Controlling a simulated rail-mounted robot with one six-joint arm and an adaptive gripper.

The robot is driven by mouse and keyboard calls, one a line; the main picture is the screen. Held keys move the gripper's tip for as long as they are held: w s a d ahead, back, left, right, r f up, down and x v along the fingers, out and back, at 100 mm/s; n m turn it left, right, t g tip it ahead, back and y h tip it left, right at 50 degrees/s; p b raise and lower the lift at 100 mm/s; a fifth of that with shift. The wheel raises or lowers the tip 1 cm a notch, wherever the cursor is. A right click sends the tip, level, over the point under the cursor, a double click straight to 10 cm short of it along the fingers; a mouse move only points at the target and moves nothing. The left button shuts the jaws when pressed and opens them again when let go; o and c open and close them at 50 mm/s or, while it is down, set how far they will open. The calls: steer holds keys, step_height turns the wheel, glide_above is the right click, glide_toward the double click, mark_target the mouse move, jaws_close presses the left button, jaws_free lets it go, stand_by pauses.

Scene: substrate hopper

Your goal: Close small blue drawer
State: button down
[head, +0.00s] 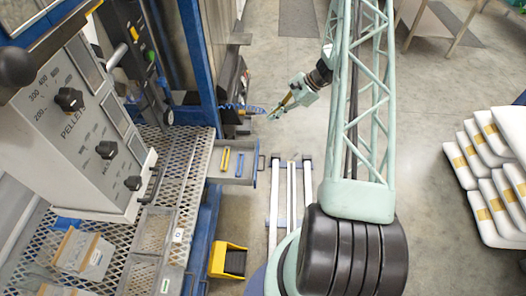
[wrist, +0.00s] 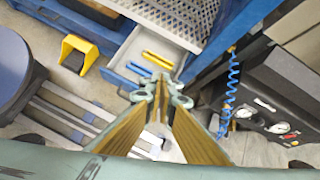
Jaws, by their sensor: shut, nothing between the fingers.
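The small drawer (head: 233,177) sticks out from the blue-framed bench in the head view. Its tray is light grey, and a dark handle (head: 261,163) is on its outer right end. A yellow bar (head: 225,160) and a blue bar (head: 239,164) lie inside. The wrist view shows the open drawer (wrist: 168,45) beyond my fingertips, with both bars in it. My gripper (head: 273,117) is shut and empty, out past the drawer's handle end and farther up the picture. In the wrist view my gripper (wrist: 160,88) partly covers the drawer's front, and any contact cannot be told.
A coiled blue hose (head: 240,108) hangs near my gripper, beside a dark gauge box (wrist: 280,95). A yellow step stool (head: 228,260) stands below the drawer. Floor rails (head: 291,200) run to its right. White sacks (head: 490,165) are stacked far right.

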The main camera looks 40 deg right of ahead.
steer(key=s+d+f+m, duration=0.2)
steer(key=s+f, duration=0.1)
steer(key=f, duration=0.5)
steer(key=s+d+f+m+t+p, duration=0.1)
steer(key=s+f+m, duration=0.1)
steer(key=f, duration=0.7)
steer(key=shift+s+d, duration=0.4)
steer(key=shift+s, duration=0.35)
steer(key=shift+f, duration=0.15)
steer(key=b, duration=0.2)
glide_above(264, 156)
steer(key=shift+s+a+f, duration=0.1)
steer(key=shift+f, duration=3.35)
steer(key=shift+a, duration=0.1)
